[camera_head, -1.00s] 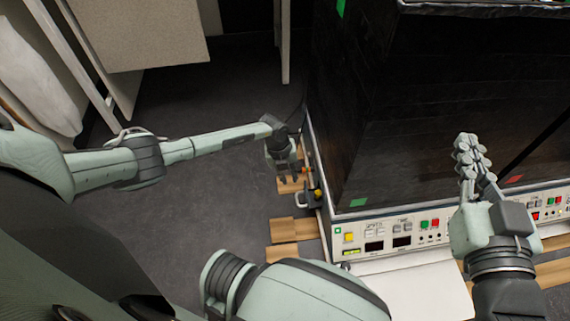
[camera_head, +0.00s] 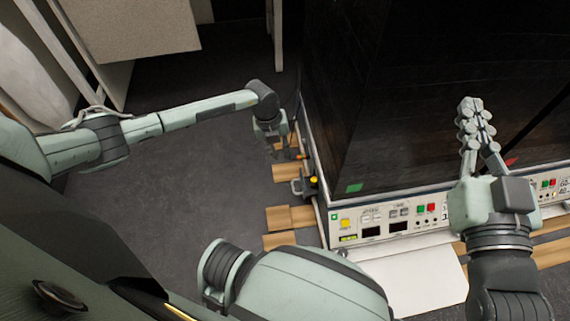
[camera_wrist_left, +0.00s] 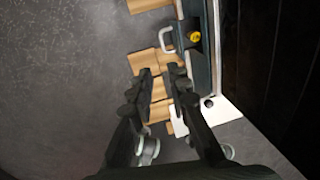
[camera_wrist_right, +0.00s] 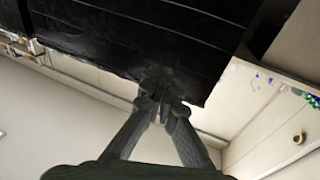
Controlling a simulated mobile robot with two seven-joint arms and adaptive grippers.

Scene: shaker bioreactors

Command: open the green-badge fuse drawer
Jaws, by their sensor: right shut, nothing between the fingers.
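The black-covered shaker unit (camera_head: 420,100) has a green square sticker (camera_head: 354,188) at its lower left corner. A small green badge (camera_head: 335,217) sits at the left end of its white front panel (camera_head: 410,227). On its left side, a pale loop handle (camera_wrist_left: 167,38) and a yellow knob (camera_wrist_left: 194,37) show in the left wrist view. I cannot make out a separate fuse drawer. My left gripper (camera_head: 278,148) hangs beside that side, apart from the handle; its fingers (camera_wrist_left: 163,74) are open and empty. My right gripper (camera_head: 471,103) is shut and empty, before the black cover.
Wooden pallet slats (camera_head: 290,217) stick out under the unit's left side. A white board (camera_head: 415,280) lies below the front panel. A pale table panel (camera_head: 140,25) stands at the upper left. The dark floor (camera_head: 185,200) left of the unit is open.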

